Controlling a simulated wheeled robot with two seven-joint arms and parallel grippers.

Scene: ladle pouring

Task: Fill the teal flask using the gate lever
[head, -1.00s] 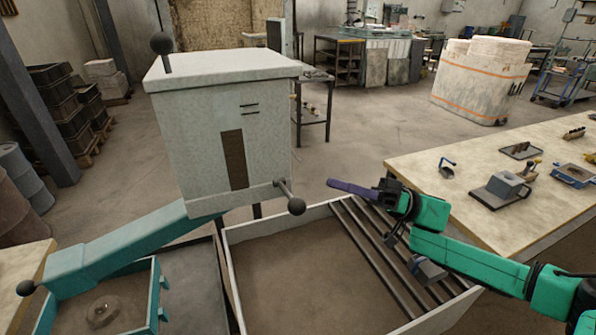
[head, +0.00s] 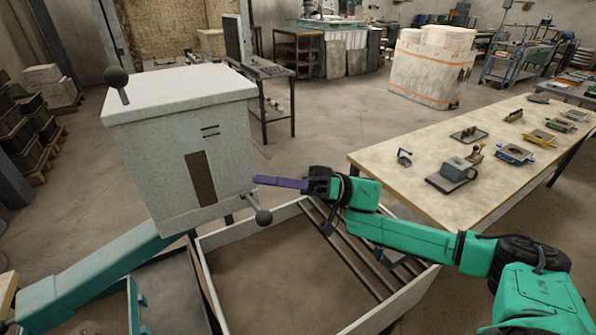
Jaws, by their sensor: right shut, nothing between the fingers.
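The grey hopper (head: 187,150) stands at the left, with a dark slot in its front. A short lever with a black ball knob (head: 263,217) sticks out of its lower right front. A second black-knobbed lever (head: 117,79) rises from its top. A teal chute (head: 95,272) slopes down to the lower left. The teal flask (head: 136,303) shows only its right edge at the bottom; its inside is mostly hidden. My right gripper (head: 262,181) has purple fingers, shut and empty, above the front lever's knob in the picture; I cannot tell whether they touch anything. My left gripper is out of view.
A white-walled bin (head: 370,318) with dark bars across its right side lies below the lever and my right arm. A workbench (head: 400,185) with several small tools and moulds stands at the right.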

